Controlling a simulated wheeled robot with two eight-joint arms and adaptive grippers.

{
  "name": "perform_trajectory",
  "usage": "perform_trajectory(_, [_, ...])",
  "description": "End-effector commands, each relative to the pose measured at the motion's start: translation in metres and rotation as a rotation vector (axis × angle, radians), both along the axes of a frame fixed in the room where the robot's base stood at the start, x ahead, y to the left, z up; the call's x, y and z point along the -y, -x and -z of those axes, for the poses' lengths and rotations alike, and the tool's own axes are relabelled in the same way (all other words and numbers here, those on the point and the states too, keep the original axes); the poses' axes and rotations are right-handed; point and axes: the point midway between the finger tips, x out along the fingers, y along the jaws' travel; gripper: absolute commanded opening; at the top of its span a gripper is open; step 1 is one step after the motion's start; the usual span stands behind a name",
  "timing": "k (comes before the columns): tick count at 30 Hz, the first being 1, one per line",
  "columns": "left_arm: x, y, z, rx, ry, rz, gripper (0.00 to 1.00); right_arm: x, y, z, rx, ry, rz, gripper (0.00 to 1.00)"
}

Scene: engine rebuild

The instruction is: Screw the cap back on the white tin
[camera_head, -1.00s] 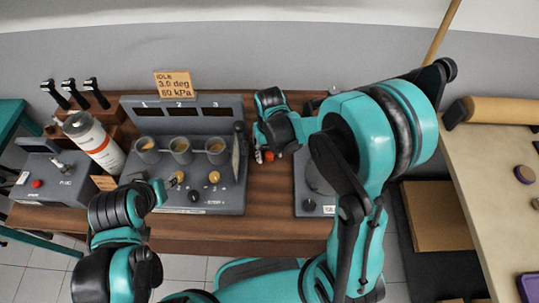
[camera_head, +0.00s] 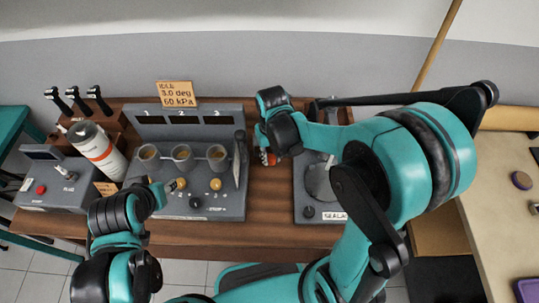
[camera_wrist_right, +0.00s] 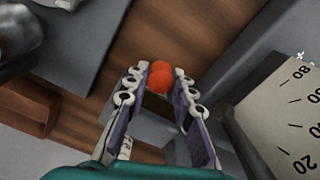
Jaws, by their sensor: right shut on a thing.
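My right gripper (camera_head: 268,155) is over the wooden bench, between the grey three-cup console and the grey unit on the right. In the right wrist view its fingers (camera_wrist_right: 160,82) are shut on a small rounded red-orange piece (camera_wrist_right: 160,76). It looks like a cap, but I cannot tell its full shape. The piece is mostly hidden in the head view. A white cylinder with an orange band (camera_head: 95,148), possibly the white tin, stands tilted at the left of the bench. My left gripper (camera_head: 172,186) is at the console's front left; its fingers are too small to read.
The console (camera_head: 222,200) has several cups, knobs and an upright lever near my right gripper. A grey unit with a round plate (camera_head: 320,180) stands to the right. A grey box (camera_head: 58,183) is at the far left. Bare wood (camera_head: 268,205) shows between console and right unit.

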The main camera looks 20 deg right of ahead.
Motion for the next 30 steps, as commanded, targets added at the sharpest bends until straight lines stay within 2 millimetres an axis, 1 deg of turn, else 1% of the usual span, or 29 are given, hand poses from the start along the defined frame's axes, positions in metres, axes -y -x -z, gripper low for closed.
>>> perform_trajectory(1, [0.0, 0.0, -0.006, 0.0, 0.0, 0.0, 0.41, 0.001, 0.014, -0.01, 0.0, 0.0, 0.0, 0.15])
perform_trajectory(6, [0.0, 0.0, -0.017, 0.0, 0.0, 0.0, 0.41, 0.006, 0.053, -0.033, 0.0, 0.0, 0.0, 0.15])
perform_trajectory(9, [0.0, 0.0, -0.022, 0.0, 0.0, 0.0, 0.41, 0.008, 0.07, -0.044, 0.0, 0.0, 0.0, 0.15])
perform_trajectory(12, [0.0, 0.0, -0.026, 0.0, 0.0, 0.0, 0.41, 0.009, 0.084, -0.051, 0.0, 0.0, 0.0, 0.15])
perform_trajectory(18, [0.0, 0.0, -0.03, 0.0, 0.0, 0.0, 0.41, 0.011, 0.097, -0.058, 0.0, 0.0, 0.0, 0.15])
perform_trajectory(30, [0.0, 0.0, -0.03, 0.0, 0.0, 0.0, 0.41, 0.011, 0.099, -0.059, 0.0, 0.0, 0.0, 0.15])
